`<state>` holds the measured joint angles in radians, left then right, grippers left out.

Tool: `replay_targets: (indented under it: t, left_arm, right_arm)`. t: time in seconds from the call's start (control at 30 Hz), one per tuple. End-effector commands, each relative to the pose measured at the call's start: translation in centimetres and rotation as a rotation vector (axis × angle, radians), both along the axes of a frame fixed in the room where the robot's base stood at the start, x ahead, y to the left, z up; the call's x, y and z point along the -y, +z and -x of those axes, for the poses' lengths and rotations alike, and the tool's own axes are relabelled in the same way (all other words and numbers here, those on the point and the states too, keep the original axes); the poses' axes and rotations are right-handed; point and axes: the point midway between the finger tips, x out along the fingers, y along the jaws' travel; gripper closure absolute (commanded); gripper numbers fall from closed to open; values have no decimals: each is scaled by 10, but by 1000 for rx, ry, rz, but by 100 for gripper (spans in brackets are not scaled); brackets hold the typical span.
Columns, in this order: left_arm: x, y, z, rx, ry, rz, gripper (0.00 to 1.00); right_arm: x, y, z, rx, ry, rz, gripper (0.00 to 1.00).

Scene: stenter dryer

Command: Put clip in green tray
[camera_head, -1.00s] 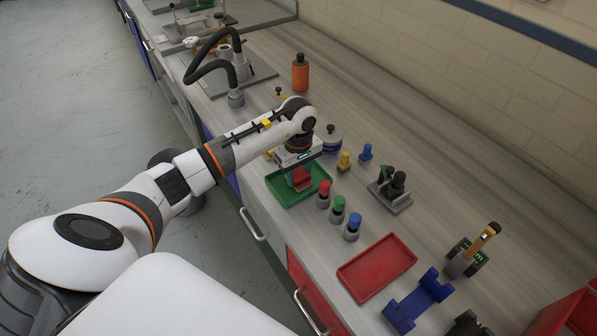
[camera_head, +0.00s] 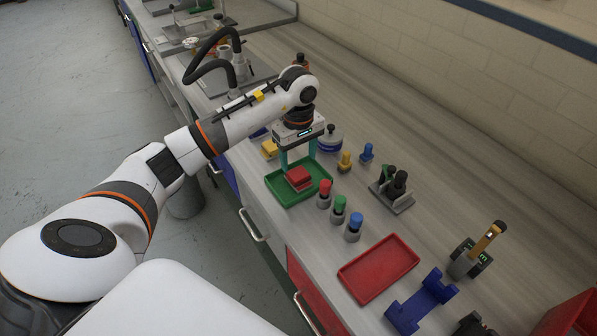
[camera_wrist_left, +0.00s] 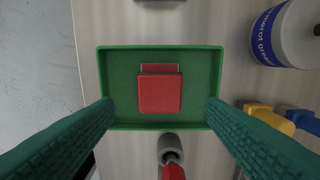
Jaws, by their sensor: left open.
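The red clip (camera_head: 299,178) lies in the green tray (camera_head: 284,201), resting on its floor. In the left wrist view, the clip (camera_wrist_left: 160,94) sits near the middle of the tray (camera_wrist_left: 119,52), clear of the side walls. My left gripper (camera_head: 297,157) is above the tray with its teal fingers spread wide and nothing between them. In the left wrist view its two fingers (camera_wrist_left: 160,108) frame the clip from left and right without touching it. My right gripper is not in view.
Red (camera_head: 324,197), green (camera_head: 339,212) and blue (camera_head: 354,226) capped pieces stand just in front of the tray. A blue-labelled round container (camera_head: 330,140) and a yellow block (camera_head: 270,149) are close behind. An empty red tray (camera_head: 377,268) lies nearer the front.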

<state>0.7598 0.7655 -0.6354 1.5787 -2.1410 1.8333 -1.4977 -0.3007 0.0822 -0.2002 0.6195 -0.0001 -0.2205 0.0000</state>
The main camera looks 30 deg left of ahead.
Motion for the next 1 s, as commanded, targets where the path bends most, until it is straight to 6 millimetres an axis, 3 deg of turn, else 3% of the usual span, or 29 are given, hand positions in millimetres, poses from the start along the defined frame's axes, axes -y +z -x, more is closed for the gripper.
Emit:
replay_targets:
  t: [0.2,0.33,1.0]
  left_arm:
    - [0,39,-1,4,-1,-1,35]
    - [0,52,0,1,-1,-1,35]
    - [0,56,0,-1,-1,0,35]
  right_arm:
    - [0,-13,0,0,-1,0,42]
    - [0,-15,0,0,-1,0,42]
    - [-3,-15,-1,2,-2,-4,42]
